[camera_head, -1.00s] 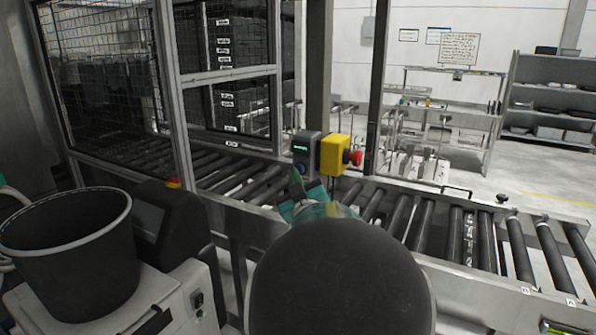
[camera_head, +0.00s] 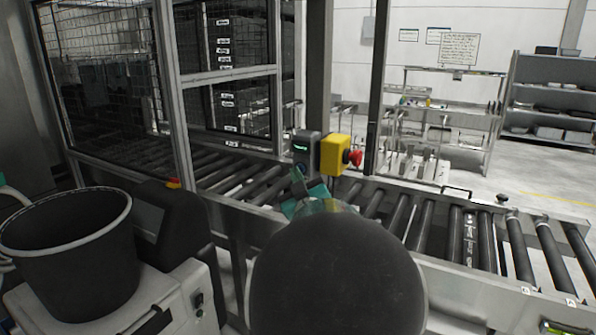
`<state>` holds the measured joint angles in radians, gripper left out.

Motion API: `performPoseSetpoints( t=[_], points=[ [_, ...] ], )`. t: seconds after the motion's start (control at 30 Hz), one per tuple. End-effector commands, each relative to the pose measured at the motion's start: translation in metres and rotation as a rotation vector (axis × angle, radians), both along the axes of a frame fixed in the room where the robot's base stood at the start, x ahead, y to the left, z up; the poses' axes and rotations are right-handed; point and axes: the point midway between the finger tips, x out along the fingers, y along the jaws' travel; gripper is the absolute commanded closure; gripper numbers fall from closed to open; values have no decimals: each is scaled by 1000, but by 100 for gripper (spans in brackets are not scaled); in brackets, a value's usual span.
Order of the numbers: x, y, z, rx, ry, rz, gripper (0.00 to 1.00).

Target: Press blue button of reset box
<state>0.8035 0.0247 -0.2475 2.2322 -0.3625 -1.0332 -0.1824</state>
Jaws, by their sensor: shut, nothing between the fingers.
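The reset box (camera_head: 306,147) is a dark grey box on the frame post above the roller conveyor, with a small green-lit strip near its top. Its blue button (camera_head: 300,168) is low on its front face and only partly visible, just above my gripper. My gripper (camera_head: 298,178) is teal and shut, with nothing held. Its tip is just below the blue button in the picture; I cannot tell whether they touch. My own dark round arm link hides much of the area below and behind the gripper.
A yellow box (camera_head: 335,154) with a red mushroom button (camera_head: 353,158) sits directly right of the reset box. The roller conveyor (camera_head: 400,215) runs below. A mesh-panelled frame (camera_head: 180,90) stands at left. A black bucket (camera_head: 65,250) is at lower left.

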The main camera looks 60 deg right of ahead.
Motion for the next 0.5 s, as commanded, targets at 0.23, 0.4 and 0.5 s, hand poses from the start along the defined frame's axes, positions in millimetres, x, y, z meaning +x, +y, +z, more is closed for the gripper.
performPoseSetpoints(
  t=[0.23,0.4,0.5],
  points=[
    [-1,4,0,1,1,0,100],
    [-2,12,0,0,1,-1,100],
    [-2,17,0,0,0,0,100]
  ],
)
